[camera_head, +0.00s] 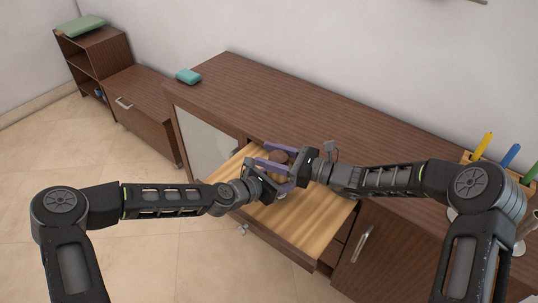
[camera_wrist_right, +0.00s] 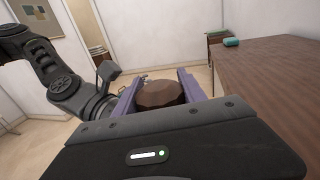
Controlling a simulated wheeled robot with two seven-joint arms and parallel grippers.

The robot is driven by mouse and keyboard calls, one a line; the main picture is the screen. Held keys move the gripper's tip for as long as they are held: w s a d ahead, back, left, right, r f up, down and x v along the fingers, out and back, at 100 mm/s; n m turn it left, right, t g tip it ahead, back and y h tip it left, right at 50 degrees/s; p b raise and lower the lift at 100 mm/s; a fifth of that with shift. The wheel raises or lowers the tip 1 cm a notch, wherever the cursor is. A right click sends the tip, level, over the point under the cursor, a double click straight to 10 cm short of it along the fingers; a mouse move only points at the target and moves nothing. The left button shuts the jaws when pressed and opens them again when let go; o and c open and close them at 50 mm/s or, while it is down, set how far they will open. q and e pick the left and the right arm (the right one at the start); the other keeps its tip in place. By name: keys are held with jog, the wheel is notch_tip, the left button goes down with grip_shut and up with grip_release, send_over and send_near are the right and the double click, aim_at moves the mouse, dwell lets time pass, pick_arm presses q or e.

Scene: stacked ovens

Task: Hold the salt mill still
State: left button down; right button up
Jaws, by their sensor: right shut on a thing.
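The salt mill (camera_head: 279,157) is a brown wooden piece with a rounded, faceted top, above the open drawer. In the right wrist view its top (camera_wrist_right: 161,94) sits between my two purple fingers. My right gripper (camera_head: 281,158) is shut on its upper part from the right. My left gripper (camera_head: 277,183) comes in from the left, with its fingers at the lower part of the mill. The overlapping fingers hide most of the mill's body, and whether the left fingers press on it is not clear.
The wooden drawer (camera_head: 305,225) stands pulled out below both grippers. The brown cabinet top (camera_head: 290,105) behind has free room, with a teal block (camera_head: 188,76) at its far left end. Coloured-handled utensils (camera_head: 510,155) stand at the right, near my right arm.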

jog(key=shift+w+d+m+t, duration=0.1)
jog(key=shift+w+m+t, duration=0.05)
jog(key=shift+m+t, duration=0.4)
jog(key=m+t+h, duration=0.2)
jog(key=t, duration=0.1)
jog(key=m+t+h, duration=0.1)
jog(key=t, duration=0.1)
jog(key=shift+w+d+r+m+h, duration=0.1)
jog(key=shift+w+m+h, duration=0.2)
jog(key=shift+h, duration=0.1)
jog(key=shift+w+d+m+t+h, duration=0.15)
jog(key=shift+d+m+t+h, duration=0.05)
jog(key=shift+m+t+h, duration=0.8)
jog(key=o, duration=1.4)
jog(key=shift+c, duration=0.2)
jog(key=shift+d, duration=0.1)
jog(key=v, duration=1.2)
